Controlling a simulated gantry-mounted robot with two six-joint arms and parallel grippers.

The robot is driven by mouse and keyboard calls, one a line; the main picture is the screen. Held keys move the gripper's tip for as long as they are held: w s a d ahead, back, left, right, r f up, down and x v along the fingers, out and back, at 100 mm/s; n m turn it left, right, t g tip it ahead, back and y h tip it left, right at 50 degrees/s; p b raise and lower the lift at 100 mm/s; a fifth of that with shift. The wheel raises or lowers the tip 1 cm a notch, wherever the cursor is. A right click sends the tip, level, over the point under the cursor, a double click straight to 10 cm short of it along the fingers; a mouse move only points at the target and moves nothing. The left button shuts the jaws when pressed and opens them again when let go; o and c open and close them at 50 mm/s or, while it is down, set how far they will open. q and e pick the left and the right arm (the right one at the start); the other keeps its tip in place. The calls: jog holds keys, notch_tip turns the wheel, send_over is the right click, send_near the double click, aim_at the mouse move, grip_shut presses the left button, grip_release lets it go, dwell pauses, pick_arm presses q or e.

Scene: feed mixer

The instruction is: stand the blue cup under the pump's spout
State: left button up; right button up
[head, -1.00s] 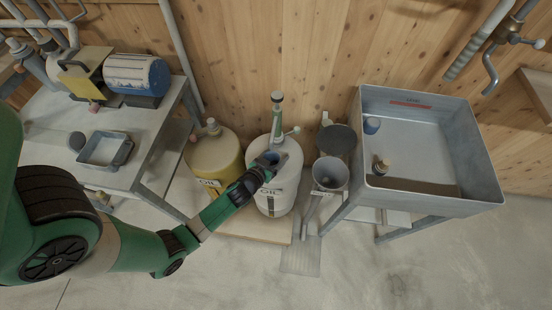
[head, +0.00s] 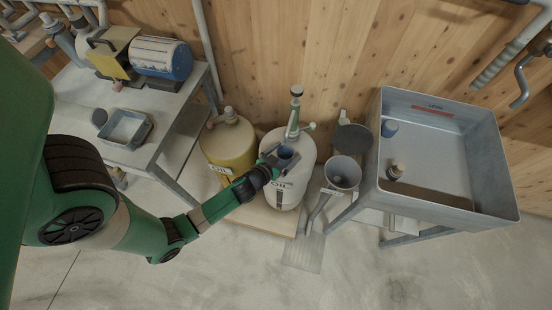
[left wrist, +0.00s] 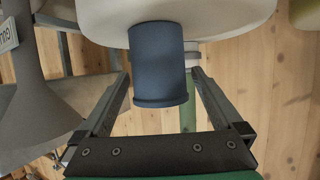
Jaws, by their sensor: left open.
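The blue cup (head: 287,154) is at the top of the white oil drum (head: 291,190), in front of the green pump (head: 294,118). My left gripper (head: 276,158) is at the cup in the head view. In the left wrist view the cup (left wrist: 158,62) is between the two open fingers of my left gripper (left wrist: 158,78), with a gap visible on its right side. The green pump column (left wrist: 187,112) shows behind the cup there. I cannot tell whether the cup is directly under the spout. My right gripper is in neither view.
A yellow oil drum (head: 230,148) stands left of the white one. A grey funnel-like vessel (head: 343,174) stands close on the right, beside a large metal sink (head: 440,150). A workbench (head: 82,95) with a motor (head: 162,58) is at the left. Floor in front is open.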

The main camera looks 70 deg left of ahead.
pick_arm(q)
jog(key=v, duration=0.9)
jog(key=shift+s, duration=0.1)
